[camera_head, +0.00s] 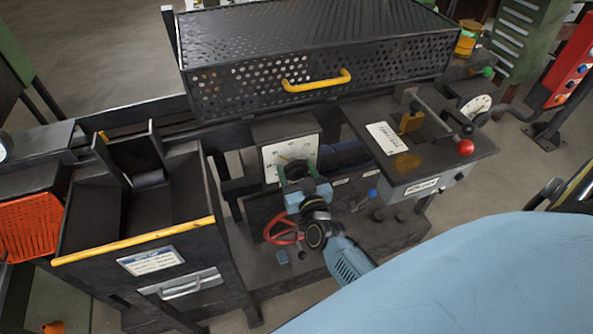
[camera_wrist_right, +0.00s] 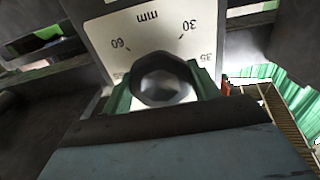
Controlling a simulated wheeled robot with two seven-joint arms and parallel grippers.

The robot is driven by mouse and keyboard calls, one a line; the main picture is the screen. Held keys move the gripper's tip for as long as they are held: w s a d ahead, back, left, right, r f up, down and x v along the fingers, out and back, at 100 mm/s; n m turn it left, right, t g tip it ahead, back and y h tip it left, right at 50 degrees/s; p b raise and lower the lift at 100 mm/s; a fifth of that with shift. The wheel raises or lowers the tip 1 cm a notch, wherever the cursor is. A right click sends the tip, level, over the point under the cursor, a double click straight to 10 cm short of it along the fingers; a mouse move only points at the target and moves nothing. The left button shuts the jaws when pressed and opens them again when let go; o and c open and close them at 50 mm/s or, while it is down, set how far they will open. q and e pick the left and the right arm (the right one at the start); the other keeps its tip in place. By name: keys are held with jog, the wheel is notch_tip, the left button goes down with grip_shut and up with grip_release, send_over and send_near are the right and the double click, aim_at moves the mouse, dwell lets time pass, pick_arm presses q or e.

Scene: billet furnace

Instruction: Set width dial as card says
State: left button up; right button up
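The width dial (camera_head: 301,149) is a white plate on the front of the dark machine. In the right wrist view its plate (camera_wrist_right: 104,29) reads "mm", "60", "30", "35" and "55". Its dark faceted knob (camera_wrist_right: 164,80) sits between the green fingers of my right gripper (camera_wrist_right: 164,88), which appear to touch both sides. In the head view my right gripper (camera_head: 294,172) covers the lower part of the dial. A white card (camera_head: 387,138) lies on the dark shelf to the right; its writing is too small to read. My left gripper is out of view.
A perforated guard with a yellow handle (camera_head: 317,82) stands above the dial. A lever with a red ball (camera_head: 464,147) and a round gauge (camera_head: 475,106) are at the right. A red handwheel (camera_head: 284,227) is below. A labelled dark bin (camera_head: 137,237) stands left.

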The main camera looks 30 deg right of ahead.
jog(key=shift+c, duration=1.1)
jog(key=shift+m, duration=0.3)
jog(key=m, duration=0.2)
jog(key=shift+m, duration=0.4)
jog(key=m, duration=1)
jog(key=shift+b, duration=0.35)
jog(key=shift+m+b, duration=0.5)
jog(key=shift+m, duration=1.7)
